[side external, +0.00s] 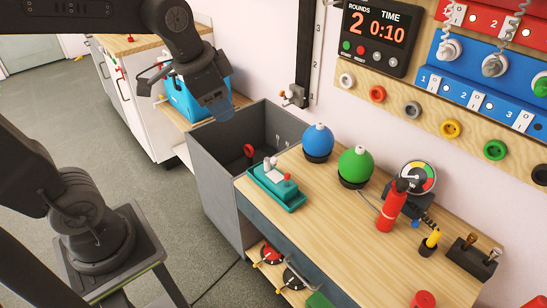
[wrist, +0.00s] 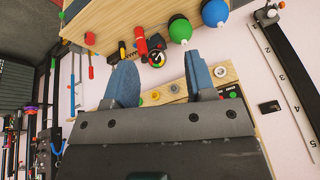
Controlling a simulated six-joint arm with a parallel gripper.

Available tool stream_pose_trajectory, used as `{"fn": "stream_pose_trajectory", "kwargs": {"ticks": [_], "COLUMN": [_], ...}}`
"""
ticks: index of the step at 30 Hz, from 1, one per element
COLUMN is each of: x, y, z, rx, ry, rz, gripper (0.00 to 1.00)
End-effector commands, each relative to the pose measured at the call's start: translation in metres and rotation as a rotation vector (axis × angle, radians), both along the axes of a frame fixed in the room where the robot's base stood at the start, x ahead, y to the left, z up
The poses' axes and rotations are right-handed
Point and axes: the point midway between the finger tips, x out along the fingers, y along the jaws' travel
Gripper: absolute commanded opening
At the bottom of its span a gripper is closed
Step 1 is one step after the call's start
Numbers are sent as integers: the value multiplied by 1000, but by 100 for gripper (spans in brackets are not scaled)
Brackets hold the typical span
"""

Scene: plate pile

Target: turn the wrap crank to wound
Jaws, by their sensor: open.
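I cannot tell for certain which part is the wrap crank. Two round dials with handles, one red (side external: 271,254) and one black (side external: 294,277), sit low at the front of the wooden bench in the side view. A blue box (side external: 186,103) with a dark frame stands on the side counter, partly hidden by my arm. My gripper (side external: 218,108) hangs in front of this box, above and behind the grey bin. In the wrist view my gripper (wrist: 161,82) has its blue fingers wide apart with nothing between them.
The grey bin (side external: 212,170) holds a red-handled thing (side external: 249,151). On the bench (side external: 335,220) are a teal device (side external: 276,187), blue (side external: 318,140) and green (side external: 355,164) balls, and a red extinguisher (side external: 391,208). A numbered rail (side external: 309,50) runs up the wall.

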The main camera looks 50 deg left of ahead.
Motion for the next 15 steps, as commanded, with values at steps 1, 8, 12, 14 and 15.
{"fn": "stream_pose_trajectory", "kwargs": {"ticks": [1,8,12,14,15], "x": [22,107,155,174,185], "y": [6,37,60,70,78], "z": [-3,-30,-63,-81,-95], "rx": [26,131,172,186,192], "ry": [32,143,207,232,249], "rz": [-58,-366,-560,-645,-701], "gripper": [50,50,50,50,50]}}
